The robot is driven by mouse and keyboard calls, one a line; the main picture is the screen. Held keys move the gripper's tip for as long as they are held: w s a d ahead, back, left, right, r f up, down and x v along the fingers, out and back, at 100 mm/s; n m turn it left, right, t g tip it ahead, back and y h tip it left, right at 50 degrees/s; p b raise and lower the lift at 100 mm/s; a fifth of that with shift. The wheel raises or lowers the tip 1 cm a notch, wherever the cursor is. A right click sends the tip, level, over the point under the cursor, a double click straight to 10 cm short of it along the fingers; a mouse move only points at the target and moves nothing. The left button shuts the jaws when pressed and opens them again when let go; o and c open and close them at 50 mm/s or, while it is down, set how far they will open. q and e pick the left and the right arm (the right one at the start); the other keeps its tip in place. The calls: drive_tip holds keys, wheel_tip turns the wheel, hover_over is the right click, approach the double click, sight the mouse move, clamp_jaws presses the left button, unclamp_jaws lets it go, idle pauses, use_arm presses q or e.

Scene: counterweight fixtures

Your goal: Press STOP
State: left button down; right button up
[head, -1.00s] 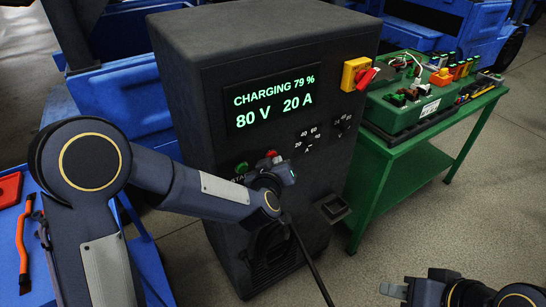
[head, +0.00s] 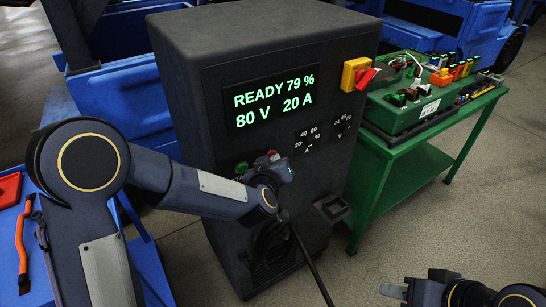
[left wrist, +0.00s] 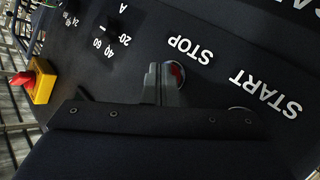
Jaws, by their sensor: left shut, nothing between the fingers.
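The dark charger cabinet (head: 330,75) stands in front of me. Its display (head: 272,98) reads READY 79 %, 80 V 20 A. The red STOP button (head: 273,154) is on the front panel, right of the green START button (head: 241,167). My left gripper (head: 280,165) is shut and empty, with its fingertips at the STOP button. In the left wrist view the closed fingertips partly cover the red button (left wrist: 177,74) beside the STOP label (left wrist: 190,50); contact is hard to judge. My right gripper (head: 398,290) is at the bottom right, away from the panel; its opening is unclear.
A yellow and red switch (head: 358,75) sits at the panel's upper right, with two dials below. A green bench (head: 405,185) with electrical parts stands at the right. A black cable (head: 308,262) hangs before the cabinet. A blue surface with tools lies at left.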

use_arm(q)
drive_tip(key=shift+s, duration=0.1)
drive_tip(key=shift+s+d, duration=0.55)
drive_tip(key=shift+s, duration=0.1)
drive_tip(key=shift+s, duration=0.1)
drive_tip(key=s+d, duration=0.1)
drive_tip(key=s, duration=0.1)
drive_tip(key=s+d, duration=0.2)
idle(0.3)
idle(0.6)
